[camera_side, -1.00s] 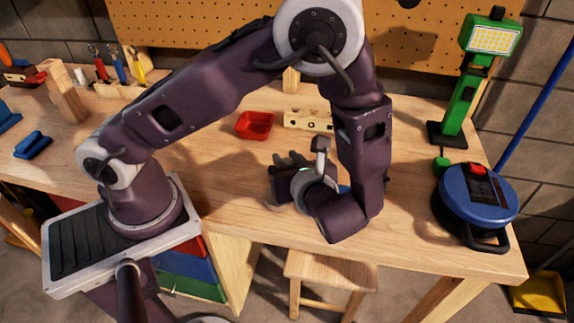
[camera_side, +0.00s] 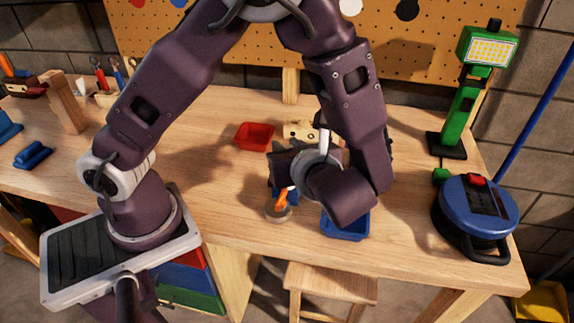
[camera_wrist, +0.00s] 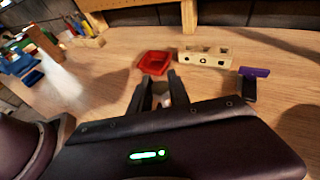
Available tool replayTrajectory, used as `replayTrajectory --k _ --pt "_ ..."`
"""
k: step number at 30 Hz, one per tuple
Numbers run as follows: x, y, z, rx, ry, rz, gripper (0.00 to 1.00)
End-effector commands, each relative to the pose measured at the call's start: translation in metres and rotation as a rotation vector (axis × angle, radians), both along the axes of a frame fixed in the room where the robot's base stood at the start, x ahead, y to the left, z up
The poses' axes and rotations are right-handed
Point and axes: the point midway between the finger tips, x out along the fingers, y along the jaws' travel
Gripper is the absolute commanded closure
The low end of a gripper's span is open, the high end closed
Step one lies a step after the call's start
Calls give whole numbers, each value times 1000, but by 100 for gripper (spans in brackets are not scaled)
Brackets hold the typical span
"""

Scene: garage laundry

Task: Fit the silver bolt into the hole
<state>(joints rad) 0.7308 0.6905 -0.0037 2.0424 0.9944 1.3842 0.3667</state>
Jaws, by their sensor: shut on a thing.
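My gripper (camera_wrist: 165,88) is shut on a small pale piece that looks like the silver bolt (camera_wrist: 165,98). Only a little of it shows between the fingers. The pale wooden block with several holes (camera_wrist: 205,58) lies on the bench, beyond my fingertips and to the right in the wrist view. In the side view the block (camera_side: 299,130) is partly covered by my arm. My fingertips and the bolt are hidden behind my wrist there. The bolt appears apart from the block.
A red tray (camera_side: 254,136) sits left of the block. A blue tray (camera_side: 345,226) and an orange-handled item (camera_side: 282,203) are near the front edge. A purple-topped item (camera_wrist: 254,73) stands right of the block. A green lamp (camera_side: 461,112) and blue reel (camera_side: 478,211) are at right.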

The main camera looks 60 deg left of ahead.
Motion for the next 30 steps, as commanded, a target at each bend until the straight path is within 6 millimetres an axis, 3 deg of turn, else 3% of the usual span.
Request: replayTrajectory --k 5,8,10,14,18,21,25,30 --pt "3 1 28 -1 -1 18 100" --pt "19 8 29 -1 8 99 100" --pt "40 19 25 -5 15 191 100" --pt "90 56 19 -13 16 365 100" --pt "138 104 21 -11 5 482 100" --pt "160 132 25 -4 -4 517 100" --pt "175 149 29 4 -5 526 100" --pt "177 152 31 5 -5 527 100"
